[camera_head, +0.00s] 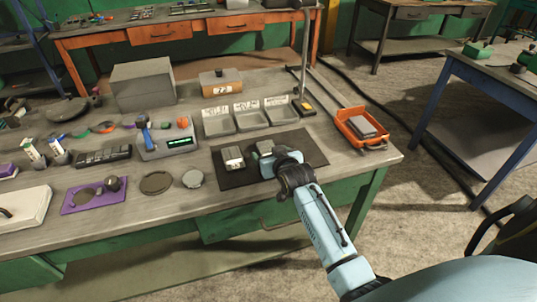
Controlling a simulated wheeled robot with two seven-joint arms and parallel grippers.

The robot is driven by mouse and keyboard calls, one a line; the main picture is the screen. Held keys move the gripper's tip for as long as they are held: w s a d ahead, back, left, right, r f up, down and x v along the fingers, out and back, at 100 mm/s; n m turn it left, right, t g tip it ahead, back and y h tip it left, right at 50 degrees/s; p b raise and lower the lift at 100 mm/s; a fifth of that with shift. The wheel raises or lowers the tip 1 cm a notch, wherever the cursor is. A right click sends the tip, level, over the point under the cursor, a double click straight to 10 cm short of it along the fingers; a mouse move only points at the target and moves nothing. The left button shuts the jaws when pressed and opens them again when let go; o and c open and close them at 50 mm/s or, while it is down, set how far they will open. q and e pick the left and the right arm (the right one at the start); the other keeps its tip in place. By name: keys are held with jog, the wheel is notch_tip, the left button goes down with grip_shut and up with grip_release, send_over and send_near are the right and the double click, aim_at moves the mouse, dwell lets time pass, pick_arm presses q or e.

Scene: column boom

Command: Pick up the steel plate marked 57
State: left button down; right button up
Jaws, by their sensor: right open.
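No number 57 can be read at this size, so I cannot tell which piece is the plate marked 57. A small light-grey metal piece (232,157) lies on the dark mat (232,179) near the front of the bench. My right gripper (264,155) is open over the right part of the mat, to the right of that piece and apart from it. The gripper and wrist hide part of the mat, and what lies between the fingers is unclear. A grey plate-like piece (362,126) lies in an orange tray (350,116) at the right. My left gripper is out of view.
Three grey labelled bins (251,121) stand behind the mat. An orange-fronted block marked with a number (221,83) and a large grey box (143,85) stand farther back.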

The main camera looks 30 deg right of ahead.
jog(key=shift+w, duration=0.1)
jog(key=c, duration=1.4)
jog(key=shift+r, duration=0.15)
jog(key=shift+c, duration=0.6)
